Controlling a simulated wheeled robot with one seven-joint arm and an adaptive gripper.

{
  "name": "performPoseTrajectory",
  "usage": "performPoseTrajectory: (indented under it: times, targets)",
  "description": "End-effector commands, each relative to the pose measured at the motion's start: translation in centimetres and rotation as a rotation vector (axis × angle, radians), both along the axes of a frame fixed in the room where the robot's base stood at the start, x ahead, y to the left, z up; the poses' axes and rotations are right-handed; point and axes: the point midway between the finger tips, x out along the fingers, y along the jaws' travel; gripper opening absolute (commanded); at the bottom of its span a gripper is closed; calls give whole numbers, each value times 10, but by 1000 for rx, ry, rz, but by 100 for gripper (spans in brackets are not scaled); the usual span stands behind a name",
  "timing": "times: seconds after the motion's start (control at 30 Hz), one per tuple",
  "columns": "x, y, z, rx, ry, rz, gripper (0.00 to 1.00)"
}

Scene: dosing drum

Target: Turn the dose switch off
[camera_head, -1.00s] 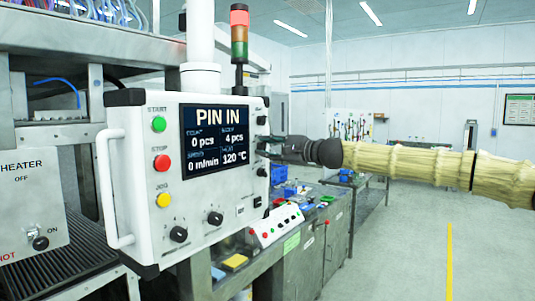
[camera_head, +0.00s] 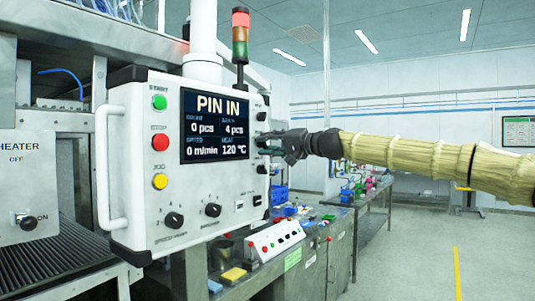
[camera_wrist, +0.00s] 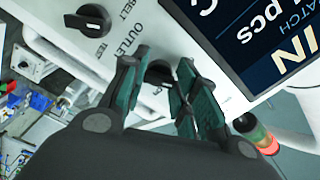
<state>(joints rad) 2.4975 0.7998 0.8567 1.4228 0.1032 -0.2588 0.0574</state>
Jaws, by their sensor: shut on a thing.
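A white control panel (camera_head: 150,205) has a dark screen (camera_head: 216,125) reading "PIN IN" and several black knobs. The fingers partly hide this knob. The word "OUTLET" is printed close by, and I cannot read a dose label. Another black knob (camera_wrist: 88,20) is beside it, near the words "BELT" and "TEST".
A white handle (camera_head: 103,170) stands out at the panel's left. A heater box (camera_head: 25,170) is further left. A signal tower (camera_head: 240,38) with its red lamp lit rises behind the panel. A small button box (camera_head: 275,240) and cluttered benches lie below right. Floor at right is open.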

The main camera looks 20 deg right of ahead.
Motion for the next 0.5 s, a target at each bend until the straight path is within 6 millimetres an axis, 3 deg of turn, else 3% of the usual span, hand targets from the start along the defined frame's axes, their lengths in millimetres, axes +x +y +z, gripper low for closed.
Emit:
performPoseTrajectory:
  times: [0.5]
  targets:
    - [0, 1, -4, -86, -61, 2, 6]
